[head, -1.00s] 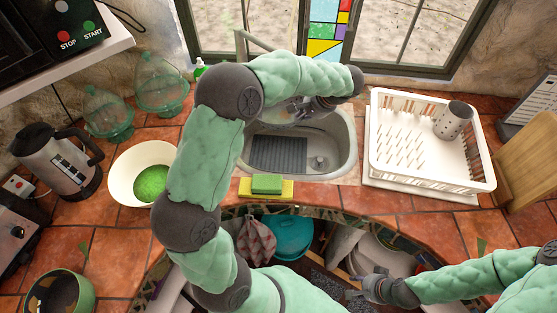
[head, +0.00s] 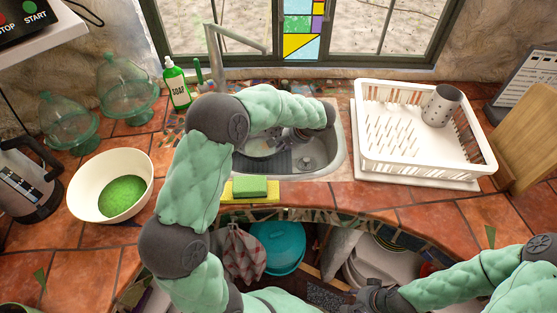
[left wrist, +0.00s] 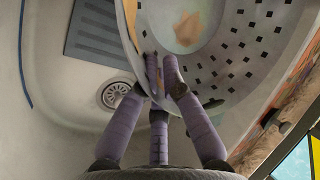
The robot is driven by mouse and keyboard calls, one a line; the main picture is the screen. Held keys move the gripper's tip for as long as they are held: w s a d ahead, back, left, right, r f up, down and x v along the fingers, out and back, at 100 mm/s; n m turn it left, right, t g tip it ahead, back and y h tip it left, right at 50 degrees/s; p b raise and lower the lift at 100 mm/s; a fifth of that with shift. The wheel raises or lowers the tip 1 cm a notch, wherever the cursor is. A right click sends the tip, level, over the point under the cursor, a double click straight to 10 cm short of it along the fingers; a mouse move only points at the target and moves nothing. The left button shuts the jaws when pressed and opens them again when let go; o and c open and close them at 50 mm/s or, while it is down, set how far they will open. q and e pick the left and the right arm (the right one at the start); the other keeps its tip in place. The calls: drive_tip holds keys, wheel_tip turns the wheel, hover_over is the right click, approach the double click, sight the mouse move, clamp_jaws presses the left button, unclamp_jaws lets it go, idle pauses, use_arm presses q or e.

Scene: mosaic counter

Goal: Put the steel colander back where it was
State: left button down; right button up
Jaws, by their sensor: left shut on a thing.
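The steel colander (head: 262,152) is a pale bowl with dark square holes and a brownish patch inside. In the head view it is in or just over the left part of the sink, mostly hidden by my left arm. In the left wrist view the colander (left wrist: 228,42) fills the upper middle and right. My left gripper (left wrist: 162,72) is shut on its rim; the gripper also shows in the head view (head: 282,138). I cannot tell whether the colander touches the sink floor. My right gripper (head: 368,303) is at the bottom edge, partly cut off; its fingers are unclear.
The sink (head: 338,150) has a drain and a dark ribbed mat (left wrist: 98,30). A white dish rack (head: 410,165) with a steel cup (head: 441,107) stands right. A green sponge (head: 250,186), a bowl (head: 85,195) and a soap bottle (head: 177,85) are around the sink.

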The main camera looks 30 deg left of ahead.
use_arm(q)
wheel_tip(320, 180, down, 6)
drive_tip(key=shift+f+b, duration=0.1)
drive_tip(key=shift+b, duration=0.9)
drive_tip(key=shift+f, duration=0.1)
drive_tip(key=c, duration=1.4)
unclamp_jaws()
